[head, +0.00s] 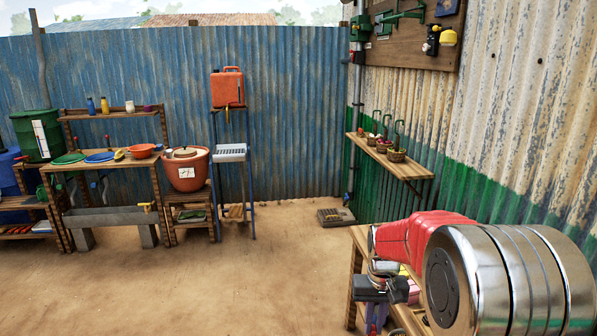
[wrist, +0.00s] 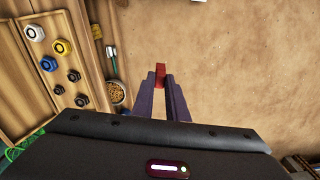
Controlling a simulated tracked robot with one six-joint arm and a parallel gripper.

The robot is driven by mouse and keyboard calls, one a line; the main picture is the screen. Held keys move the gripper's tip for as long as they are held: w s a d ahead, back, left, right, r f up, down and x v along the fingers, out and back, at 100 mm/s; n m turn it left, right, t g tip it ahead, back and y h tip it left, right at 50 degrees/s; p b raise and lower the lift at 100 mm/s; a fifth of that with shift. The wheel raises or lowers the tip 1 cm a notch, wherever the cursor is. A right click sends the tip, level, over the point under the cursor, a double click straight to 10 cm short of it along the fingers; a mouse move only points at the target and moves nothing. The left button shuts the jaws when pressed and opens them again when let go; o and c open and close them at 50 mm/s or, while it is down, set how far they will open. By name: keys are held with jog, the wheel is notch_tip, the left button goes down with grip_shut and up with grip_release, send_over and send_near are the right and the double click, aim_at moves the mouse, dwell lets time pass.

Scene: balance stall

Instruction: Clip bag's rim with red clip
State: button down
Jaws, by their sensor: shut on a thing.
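My gripper (wrist: 161,80) is shut on a small red piece, which looks like the red clip (wrist: 160,72), at its fingertips in the wrist view. The clip is over bare brown ground in that view. In the head view the dark gripper body (head: 376,290) is low at the right, in front of a wooden bench, and its fingertips are cut off by the lower edge. A round open container with yellowish-brown contents (wrist: 117,92) is just left of the fingers, apart from the clip. I cannot tell whether it is the bag.
A wooden tray (wrist: 86,20) holds white, yellow, blue and black knobbed pieces at the left. Green netting (wrist: 22,146) is at lower left. The wooden bench (head: 358,262) stands under my arm. Shelves (head: 110,165) stand along the blue wall. The sandy floor (head: 270,270) between is clear.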

jog(key=a, duration=0.3)
jog(key=shift+a+f+n, duration=0.2)
jog(key=shift+a+n, duration=0.1)
jog(key=shift+n, duration=0.1)
jog(key=w+r+m, duration=0.1)
jog(key=w+r, duration=0.2)
jog(key=r, duration=0.5)
jog(key=w+r+m, duration=0.2)
jog(key=w+r, duration=0.2)
jog(key=r, duration=0.4)
jog(key=shift+w+r, duration=0.15)
jog(key=shift+w, duration=0.1)
